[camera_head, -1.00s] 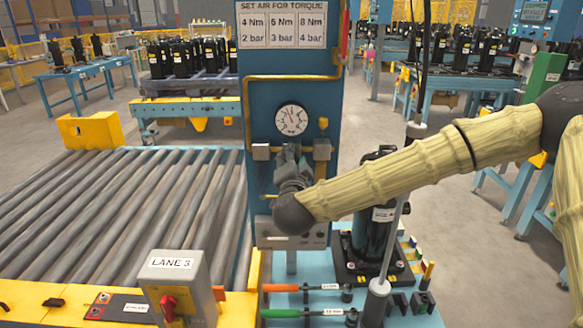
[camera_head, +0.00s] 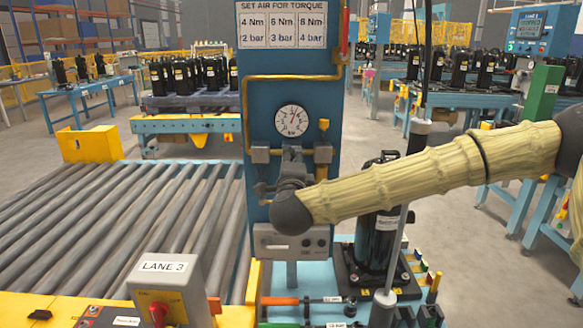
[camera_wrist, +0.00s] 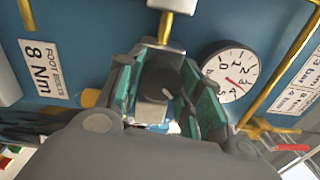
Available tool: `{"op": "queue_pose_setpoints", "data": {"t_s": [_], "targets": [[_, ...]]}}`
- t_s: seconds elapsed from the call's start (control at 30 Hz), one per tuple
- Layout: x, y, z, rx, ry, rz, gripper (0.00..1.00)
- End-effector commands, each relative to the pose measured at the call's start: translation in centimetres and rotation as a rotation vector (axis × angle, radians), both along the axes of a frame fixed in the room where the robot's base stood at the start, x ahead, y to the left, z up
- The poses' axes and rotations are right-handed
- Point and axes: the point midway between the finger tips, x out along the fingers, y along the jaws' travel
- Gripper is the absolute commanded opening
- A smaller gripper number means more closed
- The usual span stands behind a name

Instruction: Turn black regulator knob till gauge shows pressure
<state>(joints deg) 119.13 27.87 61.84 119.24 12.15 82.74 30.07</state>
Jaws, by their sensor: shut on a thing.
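The round white pressure gauge (camera_head: 292,121) is on the blue panel, above my gripper (camera_head: 291,170). Its needle points up and a little right in the head view. In the wrist view the gauge (camera_wrist: 229,75) is right of my fingers, and its red needle lies near the 3 to 4 marks; the exact reading is too small to tell. My gripper also shows in the wrist view (camera_wrist: 166,78), its teal-padded fingers closed around the black regulator knob (camera_wrist: 163,70) below a brass pipe. The fingers hide much of the knob.
A torque chart (camera_head: 283,24) tops the panel, listing 4 Nm 2 bar, 6 Nm 3 bar, 8 Nm 4 bar. A "FOOT BOLTS 8 Nm" label (camera_wrist: 43,68) shows in the wrist view. A black compressor (camera_head: 377,235) stands right below my arm. The roller conveyor (camera_head: 120,215) is empty.

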Motion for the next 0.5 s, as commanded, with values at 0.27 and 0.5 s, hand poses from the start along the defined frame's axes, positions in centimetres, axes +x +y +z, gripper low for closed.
{"op": "queue_pose_setpoints", "data": {"t_s": [0.27,0.5], "targets": [[-0.01,-0.05,-0.15,0.045,0.002,-0.001,0.12],[-0.01,-0.06,-0.13,0.048,0.002,-0.001,0.12]]}}
